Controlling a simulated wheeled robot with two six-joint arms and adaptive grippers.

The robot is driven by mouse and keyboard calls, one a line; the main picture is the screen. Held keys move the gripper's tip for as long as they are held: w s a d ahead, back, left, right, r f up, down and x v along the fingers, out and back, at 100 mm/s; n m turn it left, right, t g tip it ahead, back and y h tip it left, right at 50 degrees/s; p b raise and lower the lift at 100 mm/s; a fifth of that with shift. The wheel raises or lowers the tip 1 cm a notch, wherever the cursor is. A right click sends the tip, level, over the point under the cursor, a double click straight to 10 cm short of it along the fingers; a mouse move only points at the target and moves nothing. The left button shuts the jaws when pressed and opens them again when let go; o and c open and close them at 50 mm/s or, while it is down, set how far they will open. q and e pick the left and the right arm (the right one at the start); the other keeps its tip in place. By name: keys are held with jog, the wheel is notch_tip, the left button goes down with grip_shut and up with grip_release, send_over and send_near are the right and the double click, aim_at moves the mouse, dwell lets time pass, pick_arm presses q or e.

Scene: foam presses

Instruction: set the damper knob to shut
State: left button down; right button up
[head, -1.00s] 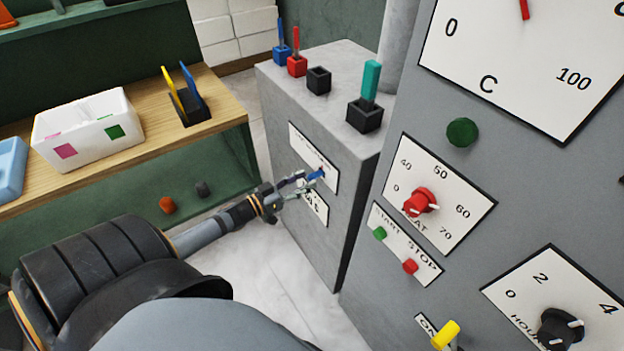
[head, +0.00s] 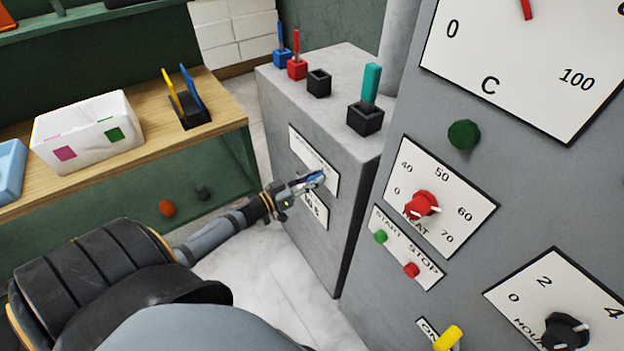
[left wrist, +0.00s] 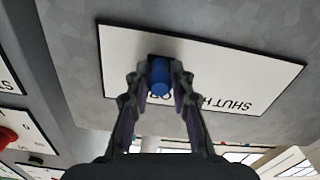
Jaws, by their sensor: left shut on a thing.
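The damper knob is blue and sits on a white plate (head: 304,150) on the side of the grey cabinet. In the left wrist view the blue knob (left wrist: 159,77) lies between my fingers, against the white plate (left wrist: 235,75). Part of the plate's lettering, including "SHUT", shows upside down there; the rest is hidden. My left gripper (head: 316,178) is shut on the knob, and its fingers hide most of it in the head view. The knob's exact setting cannot be told. My right gripper is not in view.
A second small plate (head: 315,210) sits just below the gripper. Cabinet top holds several small blocks and a teal handle (head: 371,82). At right, the grey panel carries a red heat knob (head: 422,204), buttons and a yellow lever (head: 447,338). A wooden bench (head: 222,112) stands at left.

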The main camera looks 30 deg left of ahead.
aim_at(300, 150)
pick_arm(q)
jog(key=w+a+b, duration=0.1)
jog(key=a+b, duration=0.1)
jog(key=a, duration=0.1)
jog(key=w+a+b, duration=0.2)
jog(key=a, duration=0.2)
jog(key=w+a+b, duration=0.1)
jog(key=a+b, duration=0.1)
jog(key=a, duration=0.1)
jog(key=shift+w+a+f, duration=0.25)
jog(key=shift+a, duration=0.1)
jog(key=shift+w+a+r, duration=0.1)
jog(key=shift+a, duration=0.2)
jog(key=shift+r, duration=0.25)
jog(key=c, duration=1.4)
grip_release()
jog(key=shift+a, duration=0.1)
jog(key=shift+o, duration=1.2)
jog(key=shift+a+f, duration=0.1)
